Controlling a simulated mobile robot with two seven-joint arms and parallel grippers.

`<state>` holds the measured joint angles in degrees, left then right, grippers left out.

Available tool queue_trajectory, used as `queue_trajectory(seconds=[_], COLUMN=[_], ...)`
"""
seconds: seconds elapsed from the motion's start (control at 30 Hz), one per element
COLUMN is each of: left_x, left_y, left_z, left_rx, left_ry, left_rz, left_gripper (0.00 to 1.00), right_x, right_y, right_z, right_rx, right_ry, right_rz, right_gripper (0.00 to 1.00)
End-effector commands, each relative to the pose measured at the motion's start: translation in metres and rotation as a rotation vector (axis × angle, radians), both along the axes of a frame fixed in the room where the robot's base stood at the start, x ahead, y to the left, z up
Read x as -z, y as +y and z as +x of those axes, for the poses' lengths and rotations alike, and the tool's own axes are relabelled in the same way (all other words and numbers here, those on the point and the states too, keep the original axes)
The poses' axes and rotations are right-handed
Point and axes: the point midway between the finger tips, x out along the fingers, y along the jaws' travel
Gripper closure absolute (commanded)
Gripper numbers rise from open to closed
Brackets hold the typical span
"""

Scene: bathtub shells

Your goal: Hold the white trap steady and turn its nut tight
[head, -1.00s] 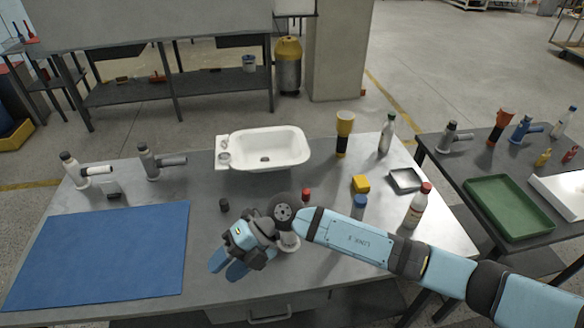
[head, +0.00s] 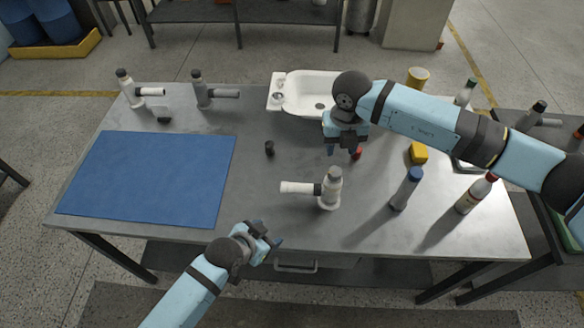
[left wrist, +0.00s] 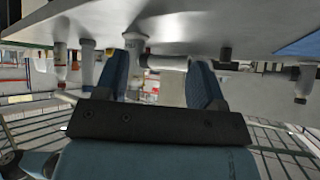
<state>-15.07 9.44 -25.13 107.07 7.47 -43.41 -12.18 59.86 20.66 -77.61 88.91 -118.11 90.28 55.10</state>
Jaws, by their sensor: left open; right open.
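A trap (head: 330,190) with a grey upright body, white base and white side pipe stands upright near the table's front middle, its pipe pointing left. Another trap (head: 128,88) with a white side pipe stands at the back left; I cannot tell which is the task's. My left gripper (head: 264,241) is open and empty at the front edge, left of and nearer than the front trap. In the left wrist view, which is upside down, the front trap (left wrist: 136,66) shows beyond the open fingers. My right gripper (head: 343,150) is open behind the front trap, apart from it.
A white basin (head: 300,100) sits behind my right gripper. A black cap (head: 269,148), red-capped item (head: 356,154), blue-capped bottle (head: 406,188) and yellow block (head: 418,153) stand around. A grey-piped trap (head: 202,90) is at the back. The blue mat (head: 150,178) is bare.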

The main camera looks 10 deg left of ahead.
Motion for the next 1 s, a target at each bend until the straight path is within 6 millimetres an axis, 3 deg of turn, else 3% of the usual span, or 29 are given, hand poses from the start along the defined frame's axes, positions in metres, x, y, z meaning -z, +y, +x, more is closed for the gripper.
queue_trajectory(seconds=[0.03,0.2,0.4,0.7,1.0], left_x=[-0.005,-0.018,-0.038,-0.074,-0.086], left_y=[-0.012,-0.041,-0.060,-0.054,-0.045], left_z=[0.015,0.049,0.084,0.126,0.140], left_rx=[0.057,0.246,0.463,0.701,0.773], left_ry=[0.008,0.058,0.118,0.221,0.273], left_rz=[0.032,0.166,0.365,0.672,0.788], left_gripper=[0.37,0.37,0.37,0.37,0.37], right_x=[0.000,0.000,0.000,0.000,0.000], right_y=[0.000,0.000,0.000,0.000,0.000], right_z=[0.000,0.000,0.000,0.000,0.000], right_rx=[0.000,-0.001,-0.001,-0.001,-0.001], right_ry=[0.000,0.000,0.000,0.000,0.000], right_rz=[0.001,0.001,0.002,0.002,0.002], right_gripper=[0.57,0.57,0.57,0.57,0.57])
